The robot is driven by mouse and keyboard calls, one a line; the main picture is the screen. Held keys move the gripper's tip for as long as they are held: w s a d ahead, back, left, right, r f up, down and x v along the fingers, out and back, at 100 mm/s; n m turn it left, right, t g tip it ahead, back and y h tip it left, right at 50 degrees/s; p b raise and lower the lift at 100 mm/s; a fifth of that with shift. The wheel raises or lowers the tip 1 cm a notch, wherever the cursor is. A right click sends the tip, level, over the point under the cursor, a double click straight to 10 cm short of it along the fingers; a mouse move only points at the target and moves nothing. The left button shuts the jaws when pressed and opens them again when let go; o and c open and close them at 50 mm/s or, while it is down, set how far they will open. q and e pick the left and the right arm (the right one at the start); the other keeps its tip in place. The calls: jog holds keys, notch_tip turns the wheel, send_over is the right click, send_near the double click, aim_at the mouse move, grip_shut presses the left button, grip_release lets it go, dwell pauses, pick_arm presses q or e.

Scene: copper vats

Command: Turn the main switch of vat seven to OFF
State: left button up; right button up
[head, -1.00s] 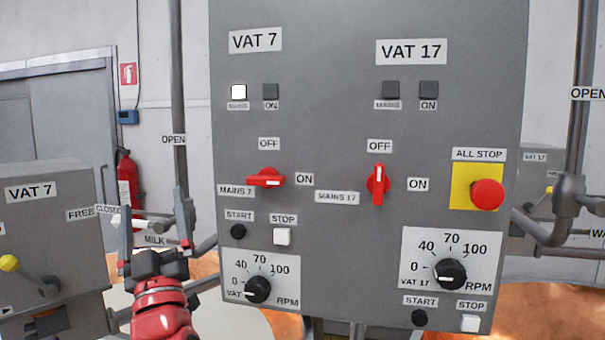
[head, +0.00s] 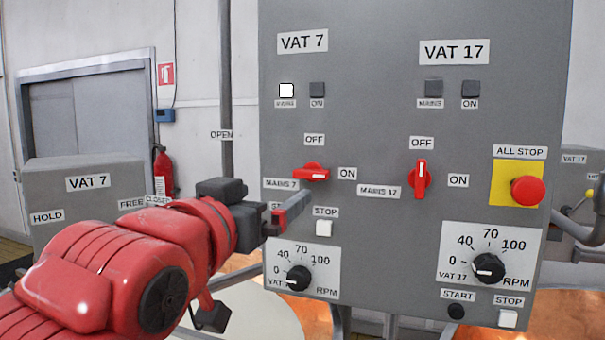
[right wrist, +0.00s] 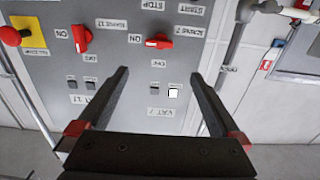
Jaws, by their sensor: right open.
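The vat seven main switch (head: 312,173) is a red handle labelled MAINS 7 on the grey panel. Its handle lies level, toward the ON label, with OFF above it. It also shows upside down in the right wrist view (right wrist: 160,41). The white MAINS lamp (head: 286,90) under the VAT 7 sign is lit. My right gripper (head: 288,212) is open and empty, just below and left of the switch, apart from it as far as I can tell. Its fingers partly cover the vat seven START label and hide that button. My left gripper is not in view.
The similar MAINS 17 switch (head: 420,178) stands upright to the right, toward OFF. A red ALL STOP button (head: 528,190) is at far right. The vat seven STOP button (head: 324,228) and RPM dial (head: 298,278) lie close below the fingers.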

aim_at(309, 174)
jog(key=p+x, duration=0.7)
jog(key=x, duration=0.9)
jog(key=shift+d, duration=0.2)
jog(key=shift+w, duration=0.45)
jog(key=shift+f, duration=0.1)
jog(key=c, duration=1.2)
jog(key=shift+o, duration=0.2)
